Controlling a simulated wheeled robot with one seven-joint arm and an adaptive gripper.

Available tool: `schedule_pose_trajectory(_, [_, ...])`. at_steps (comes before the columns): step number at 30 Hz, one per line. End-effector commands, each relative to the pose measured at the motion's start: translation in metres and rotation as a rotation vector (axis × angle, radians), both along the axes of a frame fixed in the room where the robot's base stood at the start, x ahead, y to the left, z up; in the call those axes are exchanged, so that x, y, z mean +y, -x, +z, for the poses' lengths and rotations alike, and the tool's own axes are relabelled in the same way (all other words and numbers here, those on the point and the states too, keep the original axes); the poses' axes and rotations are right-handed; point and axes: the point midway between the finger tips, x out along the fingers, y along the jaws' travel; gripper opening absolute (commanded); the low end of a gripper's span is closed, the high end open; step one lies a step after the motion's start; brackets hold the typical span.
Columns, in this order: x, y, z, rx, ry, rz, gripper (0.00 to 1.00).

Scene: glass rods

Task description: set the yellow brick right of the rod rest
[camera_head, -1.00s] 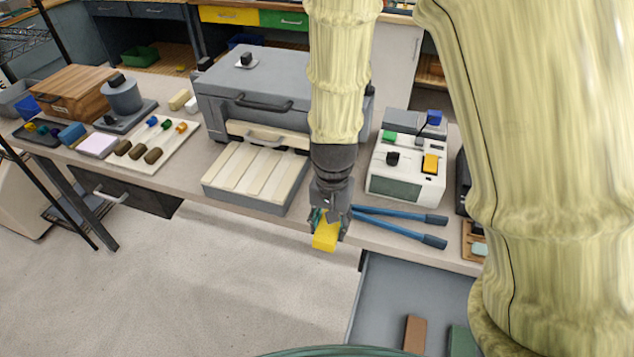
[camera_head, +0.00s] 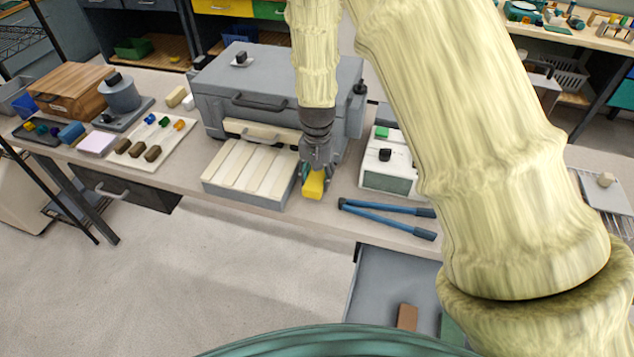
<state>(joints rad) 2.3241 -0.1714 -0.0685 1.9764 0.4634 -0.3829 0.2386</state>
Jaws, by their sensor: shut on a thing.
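The yellow brick (camera_head: 314,185) is held in my gripper (camera_head: 315,172), whose fingers are shut on its upper part. The brick hangs below the fingers, over the worktop just right of a grey block with cream slats (camera_head: 249,177), which looks like the rod rest. A narrow gap shows between brick and block. I cannot tell whether the brick's underside touches the worktop.
Blue-handled long tongs (camera_head: 388,220) lie just right of the brick. A grey kiln-like box (camera_head: 270,90) stands behind the slatted block. A white device (camera_head: 388,176) is at the right, partly hidden by my arm. An open drawer (camera_head: 385,285) juts out below the worktop edge.

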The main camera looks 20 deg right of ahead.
Motion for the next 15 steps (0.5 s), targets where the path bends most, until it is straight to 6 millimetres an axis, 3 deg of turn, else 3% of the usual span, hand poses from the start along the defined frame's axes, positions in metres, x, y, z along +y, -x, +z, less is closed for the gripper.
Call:
schedule_pose_trajectory(10, [0.0, 0.001, -0.028, 0.002, -0.001, -0.002, 0.15])
schedule_pose_trajectory(15, [0.0, 0.0, -0.033, -0.001, -0.001, -0.001, 0.15])
